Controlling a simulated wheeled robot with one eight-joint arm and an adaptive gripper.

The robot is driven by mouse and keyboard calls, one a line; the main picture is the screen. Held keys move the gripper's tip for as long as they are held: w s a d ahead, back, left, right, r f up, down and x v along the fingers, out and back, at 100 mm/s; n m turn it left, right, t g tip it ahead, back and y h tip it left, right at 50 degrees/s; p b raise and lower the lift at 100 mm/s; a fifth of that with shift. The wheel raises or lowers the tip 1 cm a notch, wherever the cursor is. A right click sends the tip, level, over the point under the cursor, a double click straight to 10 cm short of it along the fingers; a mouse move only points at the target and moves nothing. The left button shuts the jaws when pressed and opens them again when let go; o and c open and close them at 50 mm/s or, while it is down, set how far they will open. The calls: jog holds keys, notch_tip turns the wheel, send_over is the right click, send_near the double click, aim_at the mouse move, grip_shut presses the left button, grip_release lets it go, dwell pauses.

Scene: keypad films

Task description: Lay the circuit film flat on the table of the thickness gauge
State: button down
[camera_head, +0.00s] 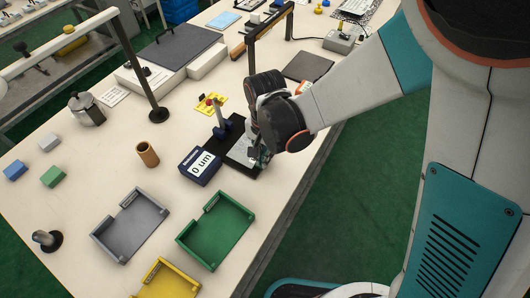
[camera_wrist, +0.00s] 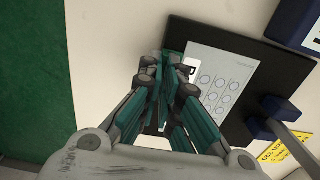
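The circuit film (camera_wrist: 222,78) is a pale grey sheet printed with rows of circles. In the wrist view it lies over the black table of the thickness gauge (camera_wrist: 188,30) and looks flat or nearly so. It also shows beside my gripper in the head view (camera_head: 240,152). The gauge has a dark blue display box (camera_head: 200,167) reading 0 um and a post with a blue head. My gripper (camera_wrist: 174,62) points down at the film's left edge, by a white tab. Its fingers are close together; whether they pinch the film is hidden.
Grey (camera_head: 129,224), green (camera_head: 216,230) and yellow (camera_head: 166,280) trays stand on the front of the bench. The bench's right edge is close to the gauge.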

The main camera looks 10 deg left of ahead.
jog(key=c, duration=1.7)
grip_release()
notch_tip(320, 180, up, 8)
jog(key=shift+s+f, duration=0.15)
jog(key=shift+f, duration=0.1)
